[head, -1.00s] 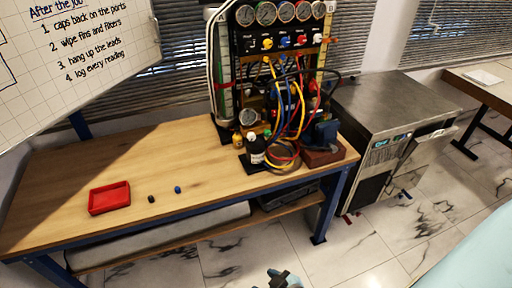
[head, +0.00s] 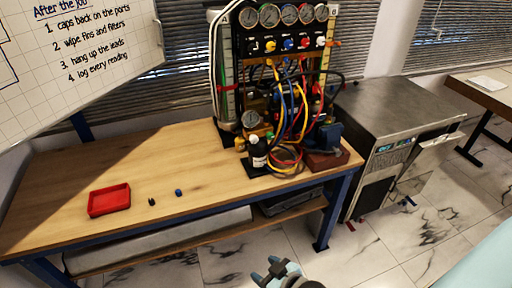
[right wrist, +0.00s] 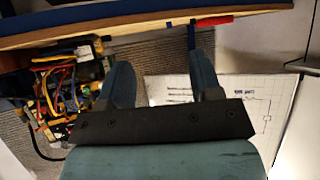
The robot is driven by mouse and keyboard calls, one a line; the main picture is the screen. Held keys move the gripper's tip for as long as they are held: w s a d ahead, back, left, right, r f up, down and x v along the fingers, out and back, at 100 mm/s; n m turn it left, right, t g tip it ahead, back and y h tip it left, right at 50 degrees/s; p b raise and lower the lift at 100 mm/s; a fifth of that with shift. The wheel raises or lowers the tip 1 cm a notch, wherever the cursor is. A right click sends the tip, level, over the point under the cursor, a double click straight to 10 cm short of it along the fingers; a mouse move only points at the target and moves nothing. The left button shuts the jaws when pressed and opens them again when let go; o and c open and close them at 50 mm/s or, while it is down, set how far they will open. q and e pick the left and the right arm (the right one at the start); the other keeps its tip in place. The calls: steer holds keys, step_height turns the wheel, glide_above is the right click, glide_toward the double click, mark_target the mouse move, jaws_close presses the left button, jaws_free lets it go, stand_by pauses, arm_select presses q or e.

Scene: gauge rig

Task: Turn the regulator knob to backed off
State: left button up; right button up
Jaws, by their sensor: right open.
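The gauge rig (head: 289,42) stands at the back right of the wooden bench, with a row of round gauges and coloured knobs below them. A separate small gauge (head: 250,119) with brass-coloured parts sits low on the rig's left side. I cannot make out for certain which part is the regulator knob. My right gripper (head: 268,269) is open and empty at the bottom of the head view, in front of the bench and well apart from the rig. Its two spread fingers also show in the right wrist view (right wrist: 163,75). My left gripper is not in view.
A red tray (head: 109,200) and two small caps lie on the bench's left part (head: 60,195). A steel cabinet (head: 400,110) stands right of the bench. Floor before the bench is clear.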

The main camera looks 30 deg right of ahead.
steer(key=w+d+m+t+h+b, duration=0.1)
steer(key=w+d+b, duration=0.2)
steer(key=w, duration=0.2)
steer(key=w+d+t+h+b, duration=0.1)
steer(key=w+d+b, duration=0.2)
steer(key=w, duration=0.3)
steer(key=m+t+h+b, duration=0.4)
steer(key=m+b, duration=0.1)
steer(key=b, duration=0.4)
glide_toward(255, 141)
steer(key=shift+n, duration=0.3)
steer(key=w, duration=0.2)
steer(key=w+d, duration=0.1)
steer(key=w, duration=0.5)
steer(key=shift+w+d, duration=0.2)
steer(key=shift+d, duration=0.1)
steer(key=c, duration=0.9)
